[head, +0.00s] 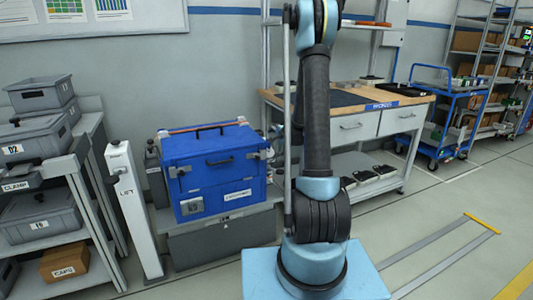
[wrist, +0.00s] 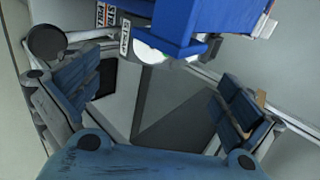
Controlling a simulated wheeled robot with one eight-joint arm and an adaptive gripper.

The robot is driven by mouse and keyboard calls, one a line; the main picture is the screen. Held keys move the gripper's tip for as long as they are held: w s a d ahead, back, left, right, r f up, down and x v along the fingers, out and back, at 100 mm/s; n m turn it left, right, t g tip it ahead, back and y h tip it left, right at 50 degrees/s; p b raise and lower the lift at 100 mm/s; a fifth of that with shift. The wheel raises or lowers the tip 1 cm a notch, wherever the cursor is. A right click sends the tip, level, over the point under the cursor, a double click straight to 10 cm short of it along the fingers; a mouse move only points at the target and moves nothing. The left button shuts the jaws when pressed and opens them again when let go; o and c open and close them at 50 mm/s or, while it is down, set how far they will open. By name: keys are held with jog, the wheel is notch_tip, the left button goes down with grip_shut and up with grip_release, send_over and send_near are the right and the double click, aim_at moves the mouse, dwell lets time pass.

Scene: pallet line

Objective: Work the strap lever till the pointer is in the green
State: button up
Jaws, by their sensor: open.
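In the wrist view the strap lever is a grey bar with a round black knob (wrist: 47,42) at its left end, beside a label reading STRAP (wrist: 125,37). A pale round dial (wrist: 150,52) with some green shows at the lower edge of a blue case (wrist: 195,20). The dial is partly covered, and I cannot make out its pointer. My gripper (wrist: 160,95) is open and empty, its blue-padded fingers wide apart. The knob is beyond and left of the left finger, with contact unclear. The blue case also shows in the head view (head: 215,170); my gripper is outside that view.
A white post marked LIFT (head: 130,205) stands left of the case. A shelf with grey bins (head: 40,137) is farther left. A workbench (head: 365,105) and a blue cart (head: 445,125) stand at the right. Floor at the lower right is mostly clear.

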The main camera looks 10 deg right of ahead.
jog(key=s+a+r+n+g, duration=0.15)
jog(key=s+r+n, duration=0.3)
jog(key=s, duration=0.95)
jog(key=s+r+n+g, duration=0.25)
jog(key=s+r, duration=0.35)
jog(key=s, duration=0.7)
jog(key=s+d+f+n+g+h, duration=0.1)
jog(key=s+f+n, duration=0.1)
jog(key=s, duration=1)
jog(key=s+d+f+n+g+h, duration=0.1)
jog(key=s+n, duration=0.4)
jog(key=s, duration=0.8)
jog(key=shift+f+n+g+h, duration=0.3)
jog(key=shift+f+g+h, duration=0.2)
jog(key=shift+f+g, duration=0.3)
jog(key=shift+s+f, duration=0.1)
